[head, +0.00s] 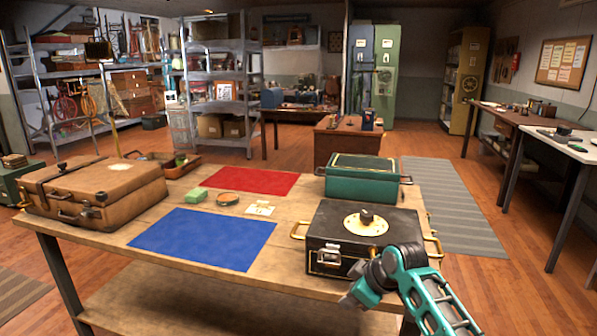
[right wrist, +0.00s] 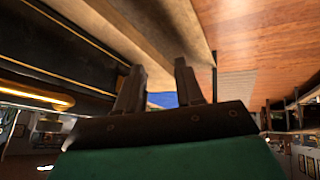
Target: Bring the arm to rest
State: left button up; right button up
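My right arm reaches in from the lower right of the head view, and its gripper (head: 352,296) is beside the front of the black case (head: 330,232), near the table's front edge. In the right wrist view the two fingers (right wrist: 157,75) stand apart with nothing between them. The black case also shows there at the left (right wrist: 50,55), close to the fingers; I cannot tell whether they touch. My left gripper is not in view.
The wooden table (head: 100,238) bears a brown suitcase (head: 95,190), a green box (head: 362,178), a blue mat (head: 205,237), a red mat (head: 243,181) and small items. A workbench (head: 575,150) stands at the right. Floor (head: 500,285) is free between it and the table.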

jog(key=s+d+f+m+t, duration=0.2)
jog(key=s+f+m, duration=0.3)
jog(key=s+f, duration=0.85)
jog(key=s+d+m+t+h, duration=0.1)
jog(key=s+d+m+t, duration=0.2)
jog(key=s, duration=1.3)
jog(key=shift+s+h, duration=0.3)
jog(key=shift+s, duration=0.05)
jog(key=shift+c, duration=0.3)
